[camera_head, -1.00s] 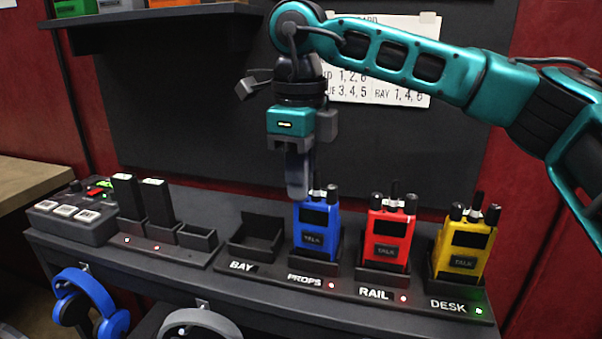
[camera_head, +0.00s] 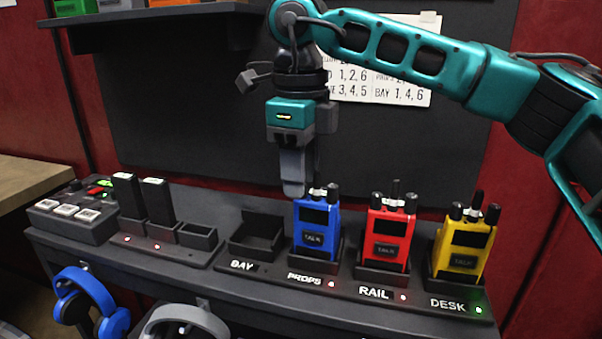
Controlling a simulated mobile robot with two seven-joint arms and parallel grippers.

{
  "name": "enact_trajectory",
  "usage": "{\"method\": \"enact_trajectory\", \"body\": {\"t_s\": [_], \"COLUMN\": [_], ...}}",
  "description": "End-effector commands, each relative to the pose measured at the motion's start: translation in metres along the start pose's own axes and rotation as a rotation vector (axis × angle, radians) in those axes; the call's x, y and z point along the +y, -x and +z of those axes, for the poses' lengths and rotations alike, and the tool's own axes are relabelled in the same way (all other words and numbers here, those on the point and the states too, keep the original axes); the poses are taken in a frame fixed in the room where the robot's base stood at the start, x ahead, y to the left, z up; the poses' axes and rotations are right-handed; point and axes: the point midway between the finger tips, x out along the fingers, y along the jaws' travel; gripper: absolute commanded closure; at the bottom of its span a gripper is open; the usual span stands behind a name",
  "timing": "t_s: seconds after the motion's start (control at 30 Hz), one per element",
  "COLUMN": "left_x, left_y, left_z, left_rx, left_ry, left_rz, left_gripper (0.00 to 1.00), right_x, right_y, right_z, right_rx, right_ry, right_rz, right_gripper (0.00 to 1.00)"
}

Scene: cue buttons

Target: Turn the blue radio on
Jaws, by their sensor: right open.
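The blue radio (camera_head: 316,229) stands upright in the dock labelled PROPS, with a dark screen, a TALK button on its front and knobs on top. A small red light shows beside the PROPS label. My right gripper (camera_head: 293,190) points down just behind and left of the radio's top; its fingers overlap in this view. I cannot tell whether it touches the radio. My left gripper is not in view.
A red radio (camera_head: 388,236) stands in the RAIL dock and a yellow radio (camera_head: 463,247) in the DESK dock, close by on the right. The BAY dock (camera_head: 256,240) is empty. A button box (camera_head: 76,214) and two black batteries (camera_head: 159,203) stand left. Headphones hang in front.

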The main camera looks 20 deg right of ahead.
Motion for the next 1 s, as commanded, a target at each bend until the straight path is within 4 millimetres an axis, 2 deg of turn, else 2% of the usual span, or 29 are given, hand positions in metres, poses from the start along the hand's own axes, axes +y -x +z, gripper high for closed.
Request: {"method": "enact_trajectory", "body": {"t_s": [0.3,0.5,0.7,1.0], "left_x": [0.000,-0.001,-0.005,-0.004], "left_y": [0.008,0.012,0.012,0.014], "left_z": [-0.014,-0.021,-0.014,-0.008], "left_rx": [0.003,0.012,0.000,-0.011], "left_ry": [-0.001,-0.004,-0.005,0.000], "left_rz": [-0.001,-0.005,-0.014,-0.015], "left_gripper": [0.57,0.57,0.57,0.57], "right_x": [0.001,0.000,0.000,0.000], "right_y": [0.071,0.107,0.120,0.120], "right_z": [0.001,0.000,0.000,0.000], "right_rx": [-0.005,-0.003,-0.002,-0.002], "right_ry": [0.001,0.000,0.001,0.001], "right_rz": [-0.001,-0.002,0.000,0.000], "right_gripper": [0.57,0.57,0.57,0.58]}}
